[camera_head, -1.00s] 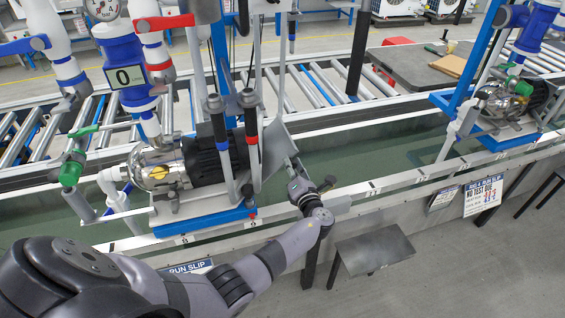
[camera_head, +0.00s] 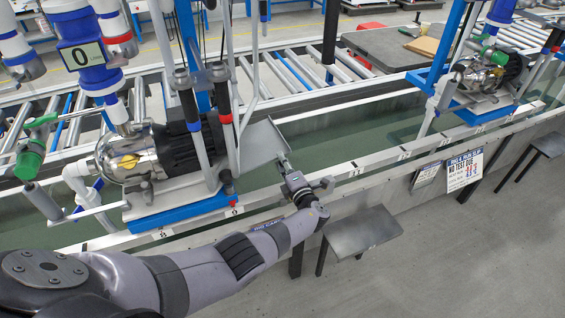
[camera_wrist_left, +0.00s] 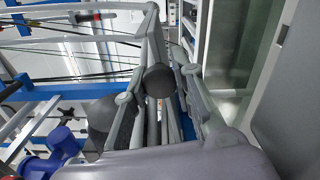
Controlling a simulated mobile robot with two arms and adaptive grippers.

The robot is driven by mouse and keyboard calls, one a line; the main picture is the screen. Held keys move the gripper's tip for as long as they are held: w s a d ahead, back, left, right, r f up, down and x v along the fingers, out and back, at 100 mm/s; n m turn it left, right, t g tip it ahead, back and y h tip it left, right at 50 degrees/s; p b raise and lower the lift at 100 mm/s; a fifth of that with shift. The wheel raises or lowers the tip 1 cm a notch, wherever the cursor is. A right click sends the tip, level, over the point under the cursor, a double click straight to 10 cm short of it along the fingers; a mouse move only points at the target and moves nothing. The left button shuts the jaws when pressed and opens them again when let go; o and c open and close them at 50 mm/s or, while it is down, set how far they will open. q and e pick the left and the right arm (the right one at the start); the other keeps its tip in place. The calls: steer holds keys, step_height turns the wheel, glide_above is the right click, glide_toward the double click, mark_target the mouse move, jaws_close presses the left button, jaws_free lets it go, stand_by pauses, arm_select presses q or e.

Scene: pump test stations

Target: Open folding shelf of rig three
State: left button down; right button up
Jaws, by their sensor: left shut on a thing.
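A flat grey metal panel (camera_head: 262,143), which looks like the folding shelf, sticks out at the right end of the near rig, beside the black pump motor (camera_head: 192,143). It slopes and is not clearly level. My left gripper (camera_head: 284,163) reaches in from the front and is shut on the panel's near right edge or a part there; the exact grip is small in the head view. My right gripper is not in view.
The pump (camera_head: 130,160) sits on a blue base left of the panel, with upright posts close by. A wet trough (camera_head: 345,138) runs behind a white rail. Another rig (camera_head: 485,75) stands at the right.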

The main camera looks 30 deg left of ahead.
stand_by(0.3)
arm_select(q)
steer(key=c, duration=1.4)
jaws_free()
steer(key=shift+o, duration=0.3)
steer(key=shift+s+d+f, duration=0.1)
steer(key=shift+s+d, duration=0.25)
steer(key=shift+d, duration=0.15)
steer(key=v, duration=1)
steer(key=shift+s+d, duration=0.15)
steer(key=shift+s, duration=0.25)
steer(key=shift+d, duration=0.1)
